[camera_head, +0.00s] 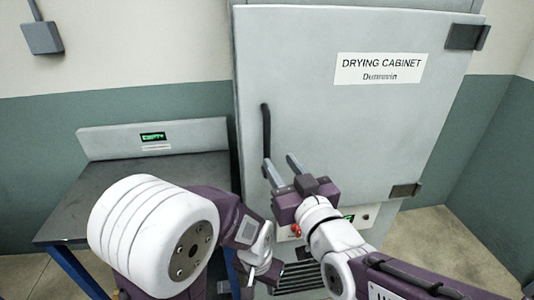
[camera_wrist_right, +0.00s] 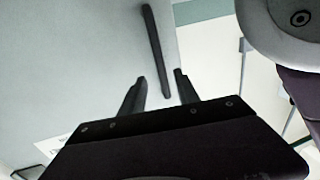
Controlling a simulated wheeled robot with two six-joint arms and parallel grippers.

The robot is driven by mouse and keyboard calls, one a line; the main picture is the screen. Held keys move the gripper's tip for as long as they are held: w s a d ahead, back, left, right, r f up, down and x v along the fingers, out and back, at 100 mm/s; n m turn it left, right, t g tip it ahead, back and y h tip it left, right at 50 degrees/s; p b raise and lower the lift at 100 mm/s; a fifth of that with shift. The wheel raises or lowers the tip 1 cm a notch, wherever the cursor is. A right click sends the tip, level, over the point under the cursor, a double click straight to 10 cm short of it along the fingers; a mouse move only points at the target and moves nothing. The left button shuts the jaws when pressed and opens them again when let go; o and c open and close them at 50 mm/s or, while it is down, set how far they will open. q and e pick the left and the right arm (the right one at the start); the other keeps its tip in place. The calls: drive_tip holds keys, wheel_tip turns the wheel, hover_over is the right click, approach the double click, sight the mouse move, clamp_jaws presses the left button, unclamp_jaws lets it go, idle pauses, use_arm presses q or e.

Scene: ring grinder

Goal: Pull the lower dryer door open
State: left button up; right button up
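The drying cabinet's large grey door (camera_head: 330,130) fills the middle of the head view, with a name plate and hinges on its right side. No clear gap shows at its edges. Its dark vertical handle (camera_head: 266,132) is near the left edge; it also shows in the right wrist view (camera_wrist_right: 154,45). My right gripper (camera_head: 280,161) is open by the handle's lower end. In the right wrist view its fingers (camera_wrist_right: 160,78) stand either side of the handle's lower end, not closed on it. My left gripper (camera_head: 262,270) is low, in front of the cabinet's base; its fingers are unclear.
A dark-topped bench (camera_head: 75,203) with a green display on its back panel stands left of the cabinet. A control panel with a red button (camera_head: 296,230) and a vent (camera_head: 300,275) are below the door. Bare floor (camera_head: 450,240) lies at the right.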

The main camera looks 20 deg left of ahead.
sight(268, 147)
drive_tip(key=p+x, duration=0.2)
drive_tip(key=x, duration=0.7)
drive_tip(key=shift+a+f, duration=0.1)
clamp_jaws()
idle(1.2)
